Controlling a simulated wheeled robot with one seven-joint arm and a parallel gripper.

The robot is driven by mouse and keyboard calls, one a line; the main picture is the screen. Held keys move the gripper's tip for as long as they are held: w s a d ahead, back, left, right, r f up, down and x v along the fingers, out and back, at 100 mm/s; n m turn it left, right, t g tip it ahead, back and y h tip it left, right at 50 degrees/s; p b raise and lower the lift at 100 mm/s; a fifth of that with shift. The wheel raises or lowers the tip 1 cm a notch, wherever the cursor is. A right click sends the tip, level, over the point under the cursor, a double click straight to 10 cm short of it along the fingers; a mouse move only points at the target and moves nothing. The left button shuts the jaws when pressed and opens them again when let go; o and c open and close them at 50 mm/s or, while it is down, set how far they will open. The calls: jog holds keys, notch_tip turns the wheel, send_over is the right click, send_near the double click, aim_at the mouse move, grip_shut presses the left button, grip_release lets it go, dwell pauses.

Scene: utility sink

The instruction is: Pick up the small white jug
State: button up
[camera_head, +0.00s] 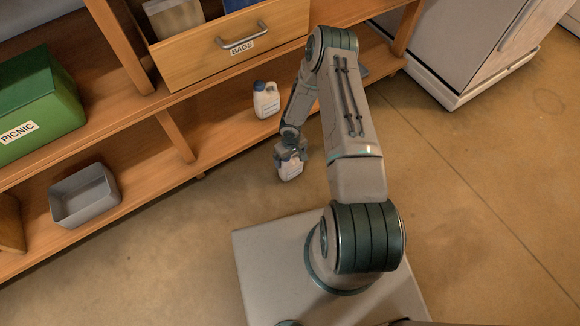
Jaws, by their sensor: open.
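Another white jug (266,104) with a blue cap and a label stands upright on the lower shelf, behind and left of my arm, apart from the gripper.
A wooden shelf unit (180,137) runs along the left and back. A drawer (270,38) labelled BAGS juts out above the lower shelf. A green PICNIC box (45,105) and a grey bin (85,200) are at left. A white cabinet (450,50) stands back right. The right floor is clear.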

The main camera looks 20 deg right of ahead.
jog(key=shift+f, duration=0.3)
jog(key=shift+r, duration=0.1)
jog(key=c, duration=1.8)
jog(key=shift+o, duration=0.2)
